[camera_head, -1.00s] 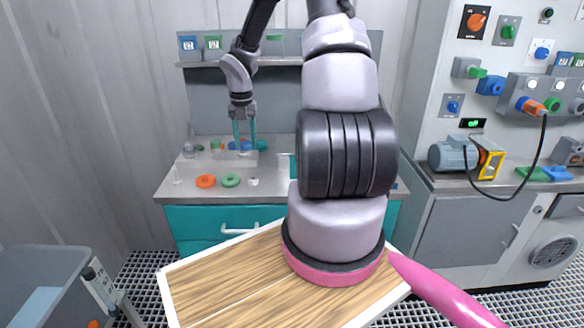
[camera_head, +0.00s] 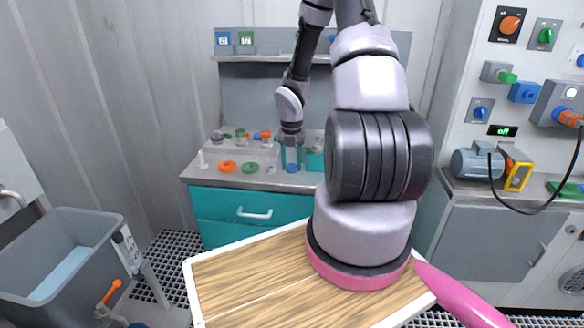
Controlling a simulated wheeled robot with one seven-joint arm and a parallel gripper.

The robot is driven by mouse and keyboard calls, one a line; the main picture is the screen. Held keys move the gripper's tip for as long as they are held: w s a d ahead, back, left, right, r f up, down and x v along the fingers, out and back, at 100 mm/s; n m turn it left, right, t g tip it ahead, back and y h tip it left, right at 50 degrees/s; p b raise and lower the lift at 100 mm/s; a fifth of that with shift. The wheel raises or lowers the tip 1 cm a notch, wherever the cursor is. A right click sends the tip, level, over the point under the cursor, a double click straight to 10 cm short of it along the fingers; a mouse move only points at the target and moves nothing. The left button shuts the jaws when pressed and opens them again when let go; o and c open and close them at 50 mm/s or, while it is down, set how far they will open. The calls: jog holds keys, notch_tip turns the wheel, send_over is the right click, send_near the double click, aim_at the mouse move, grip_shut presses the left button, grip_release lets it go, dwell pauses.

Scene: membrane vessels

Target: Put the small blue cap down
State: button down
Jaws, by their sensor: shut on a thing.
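My gripper (camera_head: 291,164) points down over the front right part of the teal-fronted bench's top (camera_head: 222,178). Its two teal fingers are shut on the small blue cap (camera_head: 292,169), which shows low between the fingertips. I cannot tell whether the cap touches the bench top or is just above it.
An orange ring (camera_head: 228,167), a green ring (camera_head: 250,168) and a small white piece (camera_head: 271,170) lie left of the gripper. Several small coloured parts stand along the back. A teal object (camera_head: 315,162) is partly hidden by my arm. A grey bin (camera_head: 60,262) stands at left.

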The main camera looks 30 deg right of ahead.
jog(key=shift+f, duration=0.8)
jog(key=shift+c, duration=1.7)
grip_release()
jog(key=shift+f, duration=0.1)
